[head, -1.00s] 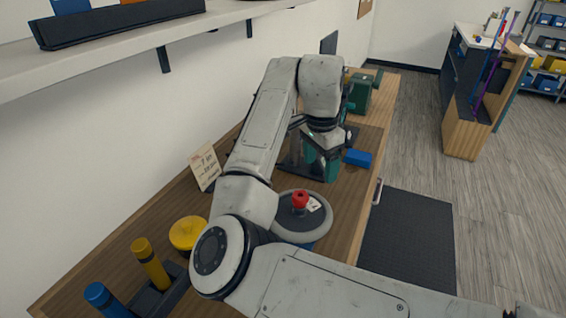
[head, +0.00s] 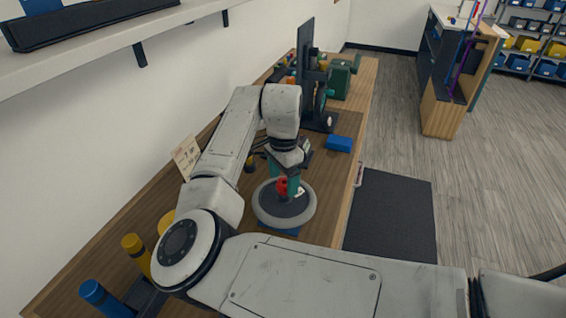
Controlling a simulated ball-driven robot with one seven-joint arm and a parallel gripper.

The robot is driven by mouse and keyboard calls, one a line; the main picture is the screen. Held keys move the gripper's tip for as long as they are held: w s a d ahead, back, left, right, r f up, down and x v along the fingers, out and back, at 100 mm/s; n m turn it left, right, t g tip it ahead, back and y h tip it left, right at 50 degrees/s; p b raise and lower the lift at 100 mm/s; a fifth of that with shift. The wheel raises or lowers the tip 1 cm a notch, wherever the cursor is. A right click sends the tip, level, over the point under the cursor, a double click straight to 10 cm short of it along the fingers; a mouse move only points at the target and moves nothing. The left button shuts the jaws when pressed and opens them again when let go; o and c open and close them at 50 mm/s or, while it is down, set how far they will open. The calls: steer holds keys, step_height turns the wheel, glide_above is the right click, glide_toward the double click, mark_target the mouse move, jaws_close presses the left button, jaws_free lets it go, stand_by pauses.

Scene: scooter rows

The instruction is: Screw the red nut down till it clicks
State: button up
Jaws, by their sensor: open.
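The red nut (head: 282,186) sits at the middle of a round grey disc (head: 262,208) on the wooden bench. My gripper (head: 285,187) points down over the disc, its green fingers around or right beside the nut. The jaws are open. One finger covers part of the nut, so I cannot tell whether the fingers touch it. The thread under the nut is hidden.
A blue block (head: 339,144) lies behind the disc to the right. A dark upright stand (head: 306,80) and a green machine (head: 342,78) stand farther back. A yellow-handled tool (head: 135,250) and a blue-handled one (head: 103,298) are at the front left. A card (head: 187,156) leans by the wall.

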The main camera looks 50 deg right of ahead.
steer(key=shift+f, duration=0.6)
steer(key=shift+c, duration=0.5)
